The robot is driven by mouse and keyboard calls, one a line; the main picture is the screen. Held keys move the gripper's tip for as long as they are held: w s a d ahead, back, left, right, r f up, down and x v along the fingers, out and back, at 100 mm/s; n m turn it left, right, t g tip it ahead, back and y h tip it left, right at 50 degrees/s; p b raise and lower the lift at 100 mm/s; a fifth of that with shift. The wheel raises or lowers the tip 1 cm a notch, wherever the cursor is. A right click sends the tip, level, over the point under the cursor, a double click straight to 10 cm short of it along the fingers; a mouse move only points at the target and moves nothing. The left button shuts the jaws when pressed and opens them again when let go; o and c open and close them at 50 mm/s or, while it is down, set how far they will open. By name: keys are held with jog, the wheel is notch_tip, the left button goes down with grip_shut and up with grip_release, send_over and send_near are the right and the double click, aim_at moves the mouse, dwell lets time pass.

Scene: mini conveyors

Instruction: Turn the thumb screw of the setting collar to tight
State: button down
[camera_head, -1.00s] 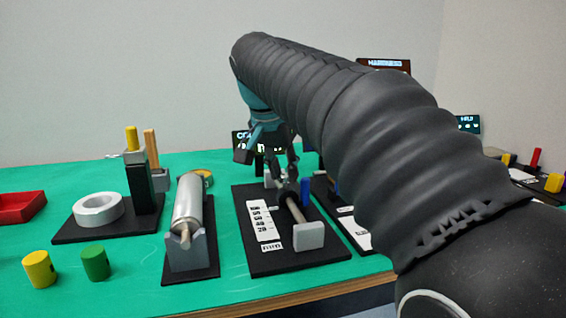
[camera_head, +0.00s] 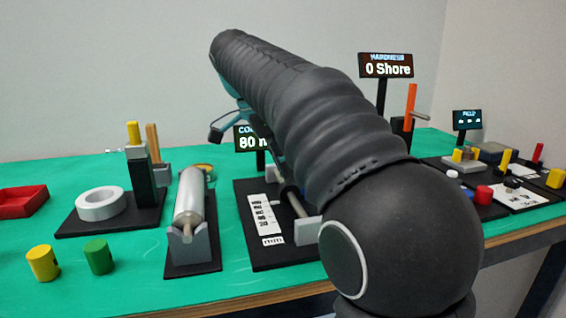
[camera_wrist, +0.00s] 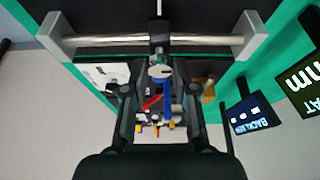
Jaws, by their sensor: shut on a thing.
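The setting collar is a dark ring (camera_head: 288,191) on a pale rod (camera_head: 302,222) above a black base plate with a printed scale. In the wrist view the rod (camera_wrist: 100,40) runs between two grey end blocks, with the dark collar (camera_wrist: 158,32) near its middle. A small pale round knob, apparently the thumb screw (camera_wrist: 160,71), lies just below the collar. My gripper (camera_wrist: 160,66) is closed on it, one finger at each side. A mark showing tight or loose cannot be made out. In the head view my arm hides the fingertips.
A roller on a grey stand (camera_head: 190,205) and a white ring (camera_head: 101,204) stand left of the collar's plate. A display (camera_head: 250,139) reading 80 stands behind. A hardness display (camera_head: 386,66) stands to the right.

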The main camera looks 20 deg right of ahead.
jog(key=shift+m, duration=0.4)
jog(key=c, duration=0.9)
grip_release()
jog(key=shift+a+r, duration=0.3)
jog(key=shift+r, duration=0.2)
jog(key=a, duration=1.2)
jog(key=shift+w, duration=0.1)
